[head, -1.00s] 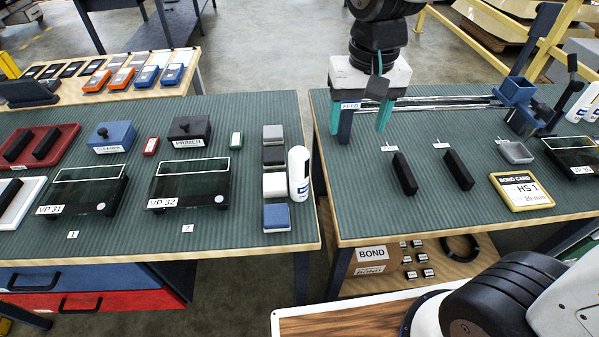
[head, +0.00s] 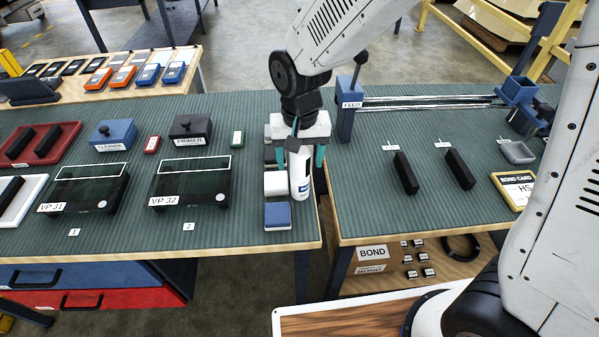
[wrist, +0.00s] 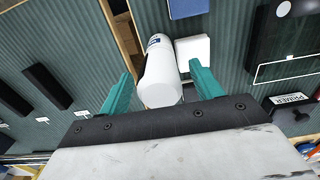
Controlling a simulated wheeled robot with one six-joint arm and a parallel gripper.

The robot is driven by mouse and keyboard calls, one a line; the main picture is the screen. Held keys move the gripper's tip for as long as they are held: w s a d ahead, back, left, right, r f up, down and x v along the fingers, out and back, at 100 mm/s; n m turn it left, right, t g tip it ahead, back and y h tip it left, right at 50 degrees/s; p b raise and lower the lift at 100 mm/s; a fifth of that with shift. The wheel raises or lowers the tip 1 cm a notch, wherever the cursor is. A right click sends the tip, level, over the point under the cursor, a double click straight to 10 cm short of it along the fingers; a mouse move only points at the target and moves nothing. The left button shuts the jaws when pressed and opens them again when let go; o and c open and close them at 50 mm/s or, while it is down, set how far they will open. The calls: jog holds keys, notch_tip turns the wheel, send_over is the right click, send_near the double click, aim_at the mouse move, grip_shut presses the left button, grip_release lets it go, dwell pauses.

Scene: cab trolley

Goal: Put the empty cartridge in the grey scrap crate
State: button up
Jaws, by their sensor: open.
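I cannot make out a grey scrap crate in either view.
A column of grey, black, white and blue blocks (head: 277,214) stands just left of the cartridge. A blue feed post (head: 346,124) stands to the right on the other bench. A narrow gap separates the benches. Black bars (head: 405,173) lie farther right.

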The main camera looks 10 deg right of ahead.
jog(key=shift+f, duration=0.3)
jog(key=c, duration=1.4)
jog(key=shift+r, duration=0.15)
